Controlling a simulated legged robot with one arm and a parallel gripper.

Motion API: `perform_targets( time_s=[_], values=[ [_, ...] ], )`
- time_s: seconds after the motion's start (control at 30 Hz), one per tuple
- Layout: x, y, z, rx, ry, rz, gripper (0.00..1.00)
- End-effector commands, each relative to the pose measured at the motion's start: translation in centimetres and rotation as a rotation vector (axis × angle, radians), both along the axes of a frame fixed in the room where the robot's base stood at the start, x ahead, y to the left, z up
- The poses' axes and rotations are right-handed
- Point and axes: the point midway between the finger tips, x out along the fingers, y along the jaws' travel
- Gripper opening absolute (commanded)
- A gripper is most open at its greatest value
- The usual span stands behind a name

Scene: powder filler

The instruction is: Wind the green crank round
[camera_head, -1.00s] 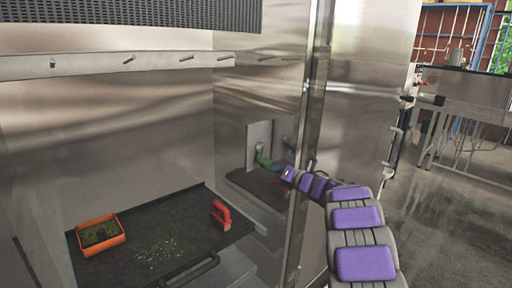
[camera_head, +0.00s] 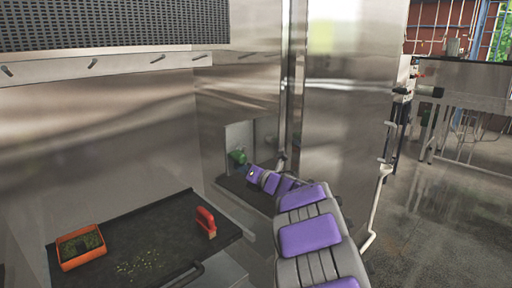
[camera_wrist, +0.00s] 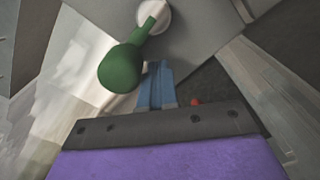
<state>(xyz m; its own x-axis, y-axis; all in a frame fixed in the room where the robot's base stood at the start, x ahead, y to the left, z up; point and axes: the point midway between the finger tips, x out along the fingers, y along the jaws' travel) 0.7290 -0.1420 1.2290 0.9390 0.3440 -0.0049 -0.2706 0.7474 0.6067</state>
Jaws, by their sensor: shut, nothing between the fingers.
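The green crank (camera_head: 237,157) is on a pale panel in the recess at the back of the steel machine. In the wrist view, its rounded green knob (camera_wrist: 120,68) is at the end of an arm that runs up to a round white hub (camera_wrist: 154,16). My gripper (camera_wrist: 158,68) has blue fingers, which are shut with nothing between them. The fingertips are just right of the knob and below the hub. I cannot tell whether they touch the crank. In the head view my purple wrist is beside the crank, and the fingers cannot be made out.
A black shelf (camera_head: 140,232) at the lower left holds an orange box (camera_head: 80,247) of green bits, a red-handled tool (camera_head: 206,221) and scattered crumbs. Steel walls enclose the recess. The floor (camera_head: 440,220) at the right is open, with a metal table (camera_head: 468,88) behind.

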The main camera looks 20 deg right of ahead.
Motion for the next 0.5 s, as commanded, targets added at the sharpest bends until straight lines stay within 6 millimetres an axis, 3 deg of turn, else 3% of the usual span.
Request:
perform_targets(
  time_s=[0.1, 0.2, 0.5],
  values=[
    [-0.1, 1.9, 0.2, -0.005, -0.002, 0.002, 0.0],
    [-0.2, 2.6, 0.3, -0.005, -0.003, 0.0, 0.0],
    [-0.2, 1.9, 0.2, 0.002, -0.003, -0.003, 0.0]
  ],
)
